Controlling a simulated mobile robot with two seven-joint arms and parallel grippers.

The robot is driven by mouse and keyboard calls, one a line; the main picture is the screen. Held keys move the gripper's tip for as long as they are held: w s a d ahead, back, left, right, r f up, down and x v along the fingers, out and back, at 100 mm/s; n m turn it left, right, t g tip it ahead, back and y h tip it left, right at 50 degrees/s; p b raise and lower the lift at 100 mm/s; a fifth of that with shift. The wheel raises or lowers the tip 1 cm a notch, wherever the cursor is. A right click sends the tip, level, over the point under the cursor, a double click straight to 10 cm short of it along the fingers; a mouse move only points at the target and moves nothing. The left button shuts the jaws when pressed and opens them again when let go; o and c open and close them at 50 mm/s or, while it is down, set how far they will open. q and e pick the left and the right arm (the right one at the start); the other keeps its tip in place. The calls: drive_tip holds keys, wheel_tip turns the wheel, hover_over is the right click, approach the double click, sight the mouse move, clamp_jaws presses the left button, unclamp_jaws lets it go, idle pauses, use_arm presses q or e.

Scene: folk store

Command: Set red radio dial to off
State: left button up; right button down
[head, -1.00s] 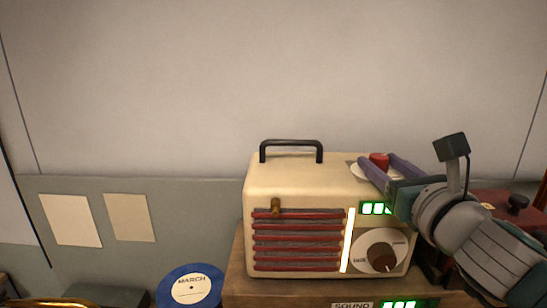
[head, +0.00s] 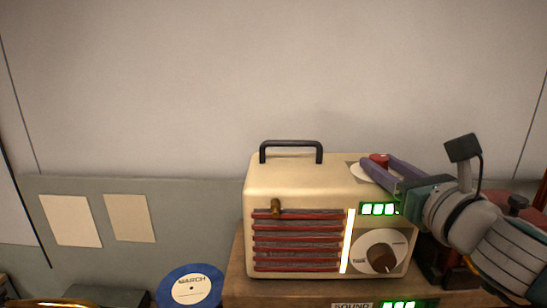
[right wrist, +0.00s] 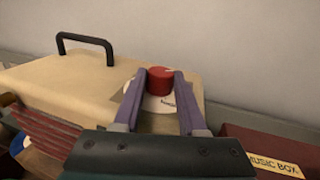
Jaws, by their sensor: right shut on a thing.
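The cream radio (head: 300,185) stands on a wooden cabinet, with a red dial (head: 379,158) on a white disc (head: 360,173) at the right of its top. My right gripper (head: 378,161) reaches in from the right with its purple fingers around the red dial. In the right wrist view the red dial (right wrist: 160,80) sits between the two fingertips, which are shut on it. The lettering on the disc (right wrist: 158,103) is partly hidden and too small to read fully. My left gripper is not in view.
The radio has a black handle (head: 291,143), a brown front knob (head: 381,257) and lit green lamps (head: 379,209). The wooden cabinet (head: 285,290) is below. A red music box (right wrist: 265,150) stands to the right. A blue record (head: 190,287) leans at the lower left.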

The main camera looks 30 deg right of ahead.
drive_tip(key=shift+d+n+y, duration=0.2)
drive_tip(key=shift+n+y, duration=0.6)
drive_tip(key=shift+y, duration=0.4)
drive_tip(key=n+y, duration=0.1)
drive_tip(key=y+b, duration=0.1)
drive_tip(key=shift+d+f+n+t+y, duration=0.2)
drive_tip(key=shift+n+t+y, duration=0.1)
drive_tip(key=shift+n+y, duration=0.1)
drive_tip(key=n+g+y+b, duration=0.1)
drive_tip(key=n+y+b, duration=0.1)
drive_tip(key=y+b, duration=0.2)
drive_tip(key=n+g+y+b, duration=0.2)
drive_tip(key=n+y+b, duration=0.1)
drive_tip(key=b, duration=0.4)
drive_tip(key=d+n+g+y+b, duration=0.1)
drive_tip(key=n+y+b, duration=0.2)
drive_tip(key=y+b, duration=0.1)
drive_tip(key=shift+w+g+y+b, duration=0.2)
drive_tip(key=shift+g+y+b, duration=0.15)
drive_tip(key=shift+b, duration=0.5)
drive_tip(key=n+g+y+b, duration=0.1)
drive_tip(key=b, duration=0.2)
drive_tip(key=shift+r+n+g+y, duration=0.15)
drive_tip(key=shift+n+g+y, duration=0.1)
drive_tip(key=shift+n+g, duration=0.1)
drive_tip(key=shift+c, duration=2.3)
unclamp_jaws()
drive_tip(key=shift+r, duration=0.1)
